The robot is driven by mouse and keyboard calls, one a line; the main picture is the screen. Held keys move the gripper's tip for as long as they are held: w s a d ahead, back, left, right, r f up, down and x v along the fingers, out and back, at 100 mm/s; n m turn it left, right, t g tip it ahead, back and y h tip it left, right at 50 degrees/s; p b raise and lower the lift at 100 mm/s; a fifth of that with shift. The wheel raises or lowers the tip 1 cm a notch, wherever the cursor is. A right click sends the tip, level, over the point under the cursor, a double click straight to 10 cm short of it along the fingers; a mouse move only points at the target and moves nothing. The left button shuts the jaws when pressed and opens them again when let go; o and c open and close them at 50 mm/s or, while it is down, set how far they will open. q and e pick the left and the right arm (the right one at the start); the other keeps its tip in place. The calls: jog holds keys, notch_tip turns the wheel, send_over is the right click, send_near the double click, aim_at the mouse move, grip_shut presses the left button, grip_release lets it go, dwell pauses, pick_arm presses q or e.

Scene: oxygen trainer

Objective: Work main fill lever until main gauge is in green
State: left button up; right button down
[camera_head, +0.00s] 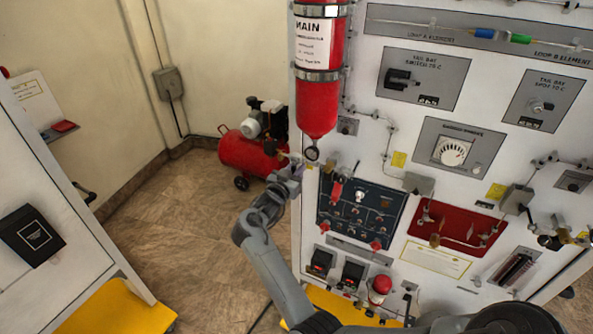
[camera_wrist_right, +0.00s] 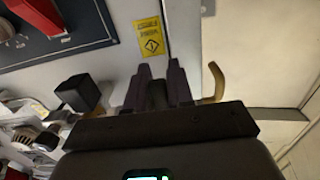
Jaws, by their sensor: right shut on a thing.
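The red cylinder labelled MAIN (camera_head: 316,105) hangs upright on the white panel, with the small round main gauge (camera_head: 312,153) at its bottom end. The gauge is too small to read. My right gripper (camera_head: 294,171) is at the panel's left edge, just below and left of the gauge. In the right wrist view its two dark fingers (camera_wrist_right: 160,80) are shut on a dark part between them, which I take to be the main fill lever; the fingers hide most of it. A curved brass piece (camera_wrist_right: 216,82) shows beside the fingers. My left gripper is not in view.
A blue switch panel (camera_head: 360,210) and a red plate (camera_head: 455,230) are right of my gripper. A red compressor (camera_head: 247,152) stands on the floor behind. A white cabinet (camera_head: 50,200) is at left. Open floor lies between cabinet and panel.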

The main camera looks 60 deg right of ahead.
jog(key=c, duration=1.1)
grip_release()
jog(key=shift+s+a+b, duration=0.2)
jog(key=shift+a+b, duration=0.1)
jog(key=shift+a, duration=1.5)
jog(key=shift+s+a+b, duration=0.2)
jog(key=shift+a+b, duration=0.05)
jog(key=shift+a, duration=1.5)
jog(key=shift+s+a+b, duration=0.2)
jog(key=shift+a+b, duration=0.1)
jog(key=shift+a, duration=1.5)
